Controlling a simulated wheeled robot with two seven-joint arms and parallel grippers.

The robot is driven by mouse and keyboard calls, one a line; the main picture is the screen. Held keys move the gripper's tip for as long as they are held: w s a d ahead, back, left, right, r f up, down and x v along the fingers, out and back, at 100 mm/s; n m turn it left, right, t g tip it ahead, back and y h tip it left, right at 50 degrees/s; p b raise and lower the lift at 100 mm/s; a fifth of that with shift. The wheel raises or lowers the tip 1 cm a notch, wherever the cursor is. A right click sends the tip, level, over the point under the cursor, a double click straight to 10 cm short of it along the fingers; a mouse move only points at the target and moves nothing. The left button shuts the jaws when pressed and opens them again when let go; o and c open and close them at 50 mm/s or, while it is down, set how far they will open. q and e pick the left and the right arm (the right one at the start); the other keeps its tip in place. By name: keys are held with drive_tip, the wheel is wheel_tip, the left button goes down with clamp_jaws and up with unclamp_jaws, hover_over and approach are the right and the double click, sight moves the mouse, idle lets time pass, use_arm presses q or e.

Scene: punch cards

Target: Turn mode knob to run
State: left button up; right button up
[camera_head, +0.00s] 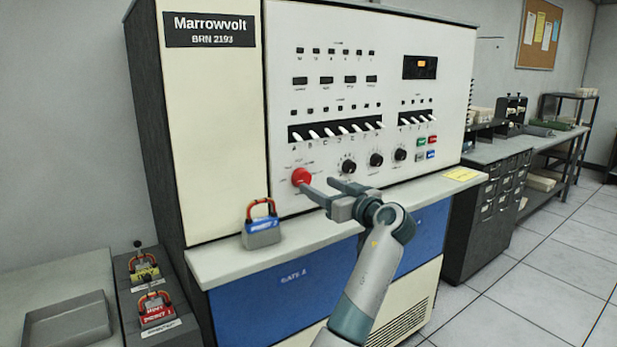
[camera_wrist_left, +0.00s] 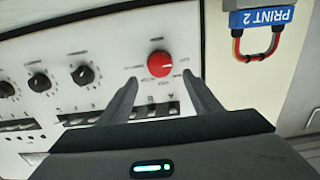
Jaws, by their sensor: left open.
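A round red knob (camera_head: 301,177) with a pale pointer line sits on the cream front panel of the Marrowvolt machine. Small labels surround it but are too blurred to read. In the left wrist view the red knob (camera_wrist_left: 160,63) lies just past and between my fingertips. My left gripper (camera_head: 318,185) is open and empty in front of the panel, a little right of the red knob in the head view. It also shows in the wrist view (camera_wrist_left: 160,77). The fingers do not visibly grip the knob. My right gripper is not in view.
Black knobs (camera_head: 348,166) sit right of the red one, below a row of white toggle switches (camera_head: 343,130). A blue padlock (camera_head: 262,233) with an orange shackle stands on the ledge (camera_head: 225,262). Free floor is at right.

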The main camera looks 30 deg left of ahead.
sight(305, 178)
use_arm(q)
drive_tip(key=shift+p+x, duration=0.65)
drive_tip(key=shift+x, duration=2.55)
drive_tip(key=shift+s, duration=0.1)
drive_tip(key=c, duration=1)
